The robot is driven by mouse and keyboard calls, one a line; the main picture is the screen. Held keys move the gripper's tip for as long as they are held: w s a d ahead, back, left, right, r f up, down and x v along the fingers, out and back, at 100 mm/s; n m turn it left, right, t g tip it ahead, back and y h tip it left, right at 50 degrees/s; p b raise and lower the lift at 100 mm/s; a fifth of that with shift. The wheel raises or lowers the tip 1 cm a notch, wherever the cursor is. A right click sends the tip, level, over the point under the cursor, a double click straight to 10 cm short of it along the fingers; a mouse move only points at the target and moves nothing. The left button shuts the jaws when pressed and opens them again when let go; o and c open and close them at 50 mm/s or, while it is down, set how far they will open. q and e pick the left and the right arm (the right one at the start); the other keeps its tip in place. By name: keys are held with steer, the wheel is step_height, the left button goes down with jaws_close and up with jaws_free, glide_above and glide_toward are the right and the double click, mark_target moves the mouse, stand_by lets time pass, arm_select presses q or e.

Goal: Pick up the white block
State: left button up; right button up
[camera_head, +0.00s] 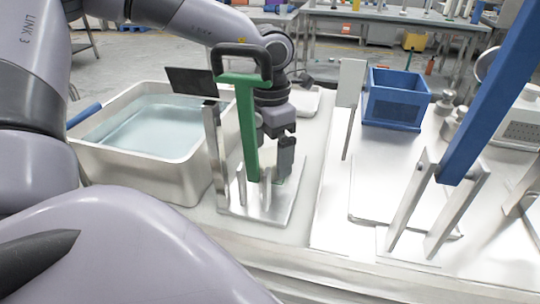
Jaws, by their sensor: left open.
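I cannot clearly make out a white block in the head view. My left gripper (274,158) points down behind a green upright tool (249,130) with a black loop handle. The gripper is open, and the green tool hides part of it. One dark finger shows just right of the green tool, low over a metal stand (255,212) with several short posts. I see nothing held between the fingers, though the space between them is partly hidden. My right gripper is not in view.
A metal basin of water (185,168) stands left of the stand. A blue bin (397,98) and a pale upright plate (351,83) stand to the right. A blue bar (490,95) rises from a metal holder at far right. A white tray (308,103) lies behind my gripper.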

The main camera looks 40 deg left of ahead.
arm_select(q)
steer(key=shift+f, duration=0.3)
steer(key=c, duration=1.2)
steer(key=shift+c, duration=0.8)
steer(key=shift+r, duration=0.2)
